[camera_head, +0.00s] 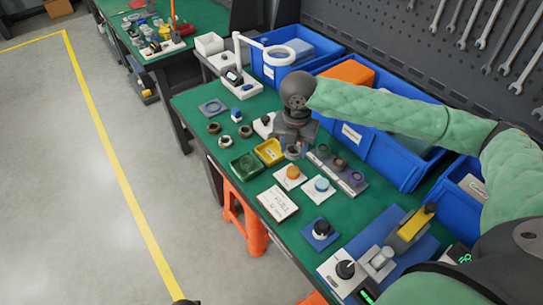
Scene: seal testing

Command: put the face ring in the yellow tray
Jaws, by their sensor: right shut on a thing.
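My right gripper (293,146) reaches over the green-topped bench from the right and points down. It is shut on a small grey ring, which I take to be the face ring (292,154), at its fingertips. The fingers partly hide the ring. The yellow tray (261,157) is just left of the gripper, and the ring is to the right of the tray, not over its middle. I cannot tell how high the ring is above the bench. My left gripper is not in view.
A green tray (241,168) touches or nearly touches the yellow tray on its left. A grey rack with rings (352,181) stands right of the gripper. White blocks with orange (290,177) and blue (320,188) tops stand in front. Blue bins (395,172) line the back.

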